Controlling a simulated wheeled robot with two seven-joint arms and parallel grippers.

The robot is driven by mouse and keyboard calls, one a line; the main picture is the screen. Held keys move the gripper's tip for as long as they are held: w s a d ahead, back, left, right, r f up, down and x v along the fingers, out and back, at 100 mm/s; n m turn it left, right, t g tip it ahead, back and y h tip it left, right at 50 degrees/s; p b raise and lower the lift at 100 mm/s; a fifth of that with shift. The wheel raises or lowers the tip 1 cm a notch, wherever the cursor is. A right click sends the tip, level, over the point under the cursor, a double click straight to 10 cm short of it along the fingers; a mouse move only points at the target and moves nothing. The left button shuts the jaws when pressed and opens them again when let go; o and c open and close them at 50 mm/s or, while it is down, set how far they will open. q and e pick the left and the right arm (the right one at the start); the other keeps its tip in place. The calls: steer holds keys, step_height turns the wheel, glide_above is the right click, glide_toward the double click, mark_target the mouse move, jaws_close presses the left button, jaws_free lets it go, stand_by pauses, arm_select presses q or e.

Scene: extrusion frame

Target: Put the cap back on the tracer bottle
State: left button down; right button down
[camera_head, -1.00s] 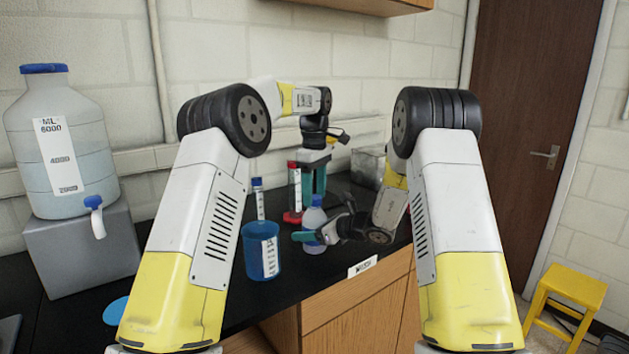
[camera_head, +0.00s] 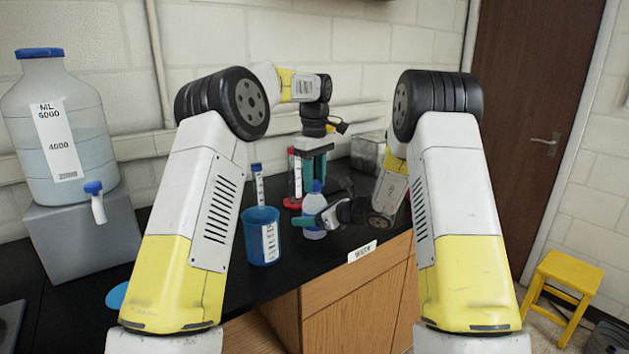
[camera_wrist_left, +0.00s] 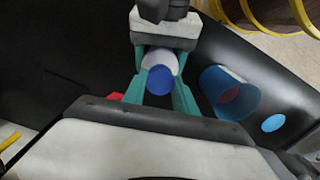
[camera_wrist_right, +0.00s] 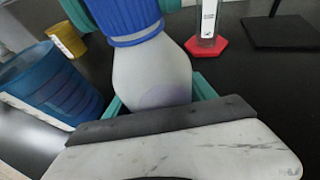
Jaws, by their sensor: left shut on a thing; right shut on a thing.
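The tracer bottle (camera_head: 313,206) is a pale translucent squeeze bottle standing upright on the black counter. My right gripper (camera_head: 308,221) is shut on its body from the side; teal fingers flank the body in the right wrist view (camera_wrist_right: 152,75). The blue cap (camera_head: 317,186) sits at the top of the bottle and shows from above in the left wrist view (camera_wrist_left: 160,80). My left gripper (camera_head: 316,180) reaches down from above, its teal fingers shut on the cap. In the right wrist view the ridged cap (camera_wrist_right: 135,28) meets the bottle's shoulder; the threads are hidden.
A blue beaker (camera_head: 262,237) stands close left of the bottle. A red-based cylinder (camera_wrist_right: 206,42) and a blue-capped tube (camera_head: 257,185) stand behind. A large jug (camera_head: 60,130) on a grey block is far left. The counter's front edge is close.

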arm_select(q)
steer(key=m, duration=1.7)
steer(key=shift+m, duration=0.4)
steer(key=m, duration=0.4)
steer(key=shift+m, duration=0.3)
steer(key=c, duration=0.9)
jaws_free()
steer(key=shift+f, duration=0.1)
step_height(320, 180, up, 12)
